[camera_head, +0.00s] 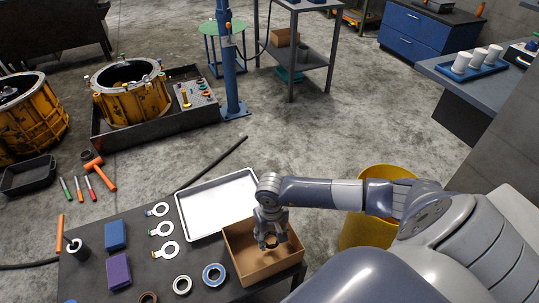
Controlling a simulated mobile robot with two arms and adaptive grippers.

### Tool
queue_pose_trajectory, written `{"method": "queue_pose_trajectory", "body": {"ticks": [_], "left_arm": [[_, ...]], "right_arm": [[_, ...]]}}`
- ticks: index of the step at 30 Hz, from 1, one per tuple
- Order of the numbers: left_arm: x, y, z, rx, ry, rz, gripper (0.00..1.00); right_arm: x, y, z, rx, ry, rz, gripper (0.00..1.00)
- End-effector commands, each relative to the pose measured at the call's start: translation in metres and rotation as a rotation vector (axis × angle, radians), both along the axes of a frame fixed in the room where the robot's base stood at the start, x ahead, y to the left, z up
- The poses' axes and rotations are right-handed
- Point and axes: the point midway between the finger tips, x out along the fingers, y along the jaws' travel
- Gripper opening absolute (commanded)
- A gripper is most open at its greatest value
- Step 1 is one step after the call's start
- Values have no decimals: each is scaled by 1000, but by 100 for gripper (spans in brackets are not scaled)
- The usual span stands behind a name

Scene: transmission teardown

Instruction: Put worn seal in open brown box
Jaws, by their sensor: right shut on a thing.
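The open brown box (249,273) stands on the dark work table in the lower middle of the head view. My right gripper (269,240) points down over the box's opening. It is shut on a small dark ring, the worn seal (271,242), which is partly hidden by the fingers. I cannot tell how far the seal is above the box floor. My left gripper is not in view.
A silver tray (216,203) lies just left of and behind the box. A blue ring (214,274), a pale ring (183,285) and a brown ring (147,298) lie to its left. A yellow bin (369,233) stands on the floor to the right.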

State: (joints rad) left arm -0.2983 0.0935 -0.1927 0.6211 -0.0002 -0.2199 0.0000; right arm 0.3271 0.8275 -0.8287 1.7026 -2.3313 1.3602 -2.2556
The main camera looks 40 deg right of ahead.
Motion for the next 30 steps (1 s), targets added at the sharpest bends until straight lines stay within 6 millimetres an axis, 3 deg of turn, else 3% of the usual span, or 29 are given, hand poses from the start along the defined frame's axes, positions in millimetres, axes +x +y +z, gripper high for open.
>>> {"method": "queue_pose_trajectory", "body": {"ticks": [9, 23, 24, 25, 26, 30], "left_arm": [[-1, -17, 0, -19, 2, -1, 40], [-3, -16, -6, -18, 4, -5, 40], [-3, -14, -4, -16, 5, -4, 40], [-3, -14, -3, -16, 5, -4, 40], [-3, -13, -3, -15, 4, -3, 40], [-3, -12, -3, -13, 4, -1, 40]], "right_arm": [[0, 1, -37, 1, 0, 0, 26], [1, 0, -46, 0, -2, 1, 26], [1, 0, -44, 0, -2, 1, 54], [1, 0, -44, 0, -2, 1, 61], [0, 0, -44, 0, -2, 1, 64], [0, 0, -44, 0, -1, 1, 64]]}}
